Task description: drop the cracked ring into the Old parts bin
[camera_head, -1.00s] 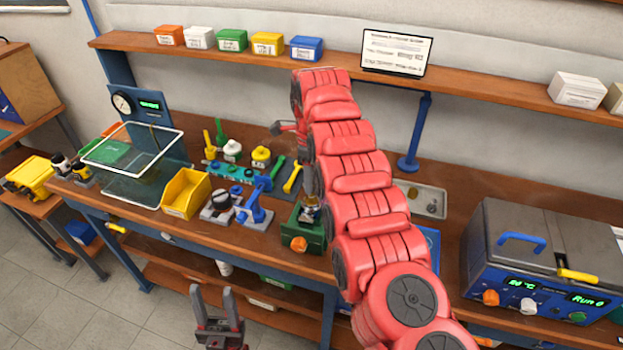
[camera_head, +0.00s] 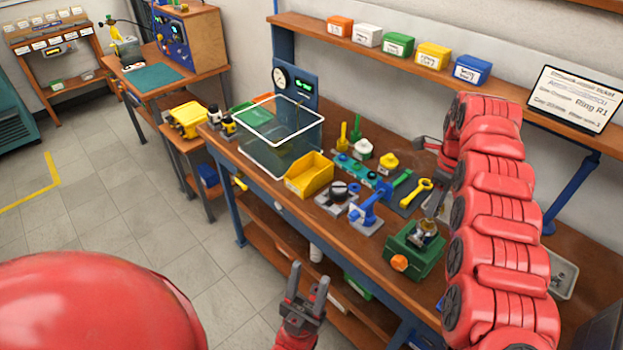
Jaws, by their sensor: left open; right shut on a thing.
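My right arm crosses the right of the view, and its gripper (camera_head: 428,148) hangs over the back of the bench, behind the tools. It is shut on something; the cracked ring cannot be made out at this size. My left gripper (camera_head: 308,274) is open and empty in front of the bench's front edge. An open yellow bin (camera_head: 310,178) stands on the bench near its front edge. Another yellow bin (camera_head: 190,119) stands on the small side table at the left. I cannot read an Old parts label on either bin.
A clear tank (camera_head: 278,150) stands left of the bench bin. A green fixture (camera_head: 415,250) holding a brass part, a blue press (camera_head: 367,212) and a yellow wrench (camera_head: 416,192) occupy the bench. Small labelled boxes (camera_head: 398,45) and a screen (camera_head: 575,98) are on the shelf.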

